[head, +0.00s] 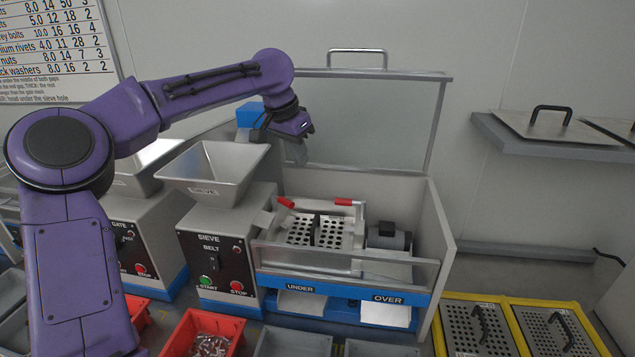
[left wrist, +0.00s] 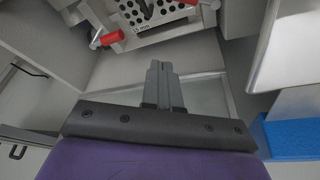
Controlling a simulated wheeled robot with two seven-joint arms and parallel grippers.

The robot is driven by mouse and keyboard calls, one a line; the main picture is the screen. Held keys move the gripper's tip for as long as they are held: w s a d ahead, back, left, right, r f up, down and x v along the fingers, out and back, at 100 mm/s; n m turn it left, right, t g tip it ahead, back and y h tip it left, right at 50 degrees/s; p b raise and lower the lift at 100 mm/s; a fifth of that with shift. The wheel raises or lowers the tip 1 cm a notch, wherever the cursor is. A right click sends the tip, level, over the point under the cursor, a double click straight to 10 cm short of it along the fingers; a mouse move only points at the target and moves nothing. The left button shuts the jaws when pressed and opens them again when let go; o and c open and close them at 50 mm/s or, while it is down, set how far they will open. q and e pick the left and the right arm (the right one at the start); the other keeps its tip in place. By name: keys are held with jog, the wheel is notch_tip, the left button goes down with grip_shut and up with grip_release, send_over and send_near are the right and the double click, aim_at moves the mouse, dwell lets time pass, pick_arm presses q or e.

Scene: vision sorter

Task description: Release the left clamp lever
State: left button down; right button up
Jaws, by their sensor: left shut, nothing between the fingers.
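The left clamp lever (head: 286,202) has a red handle, tilted, at the left back corner of the perforated sieve plate (head: 300,231). The right clamp lever (head: 343,202) has a red handle lying about level. In the left wrist view two red handles show near the top: one whole handle (left wrist: 112,38) and one cut by the top edge (left wrist: 190,2). My left gripper (head: 298,153) hangs above and behind the left lever, apart from it. Its grey fingers (left wrist: 162,83) are together and empty. My right gripper is in neither view.
The sieve box has a raised clear lid (head: 375,120) behind my gripper and a side wall (head: 436,240) at right. A hopper (head: 215,168) stands close at left. A motor (head: 388,237) sits right of the plate. Spare sieves (head: 478,325) lie front right.

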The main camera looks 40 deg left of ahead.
pick_arm(q)
notch_tip(320, 180, down, 10)
jog(key=s+p, duration=0.1)
jog(key=s, duration=0.1)
jog(key=shift+r, duration=0.25)
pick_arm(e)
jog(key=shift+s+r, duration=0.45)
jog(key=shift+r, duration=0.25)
pick_arm(q)
jog(key=shift+w, duration=0.1)
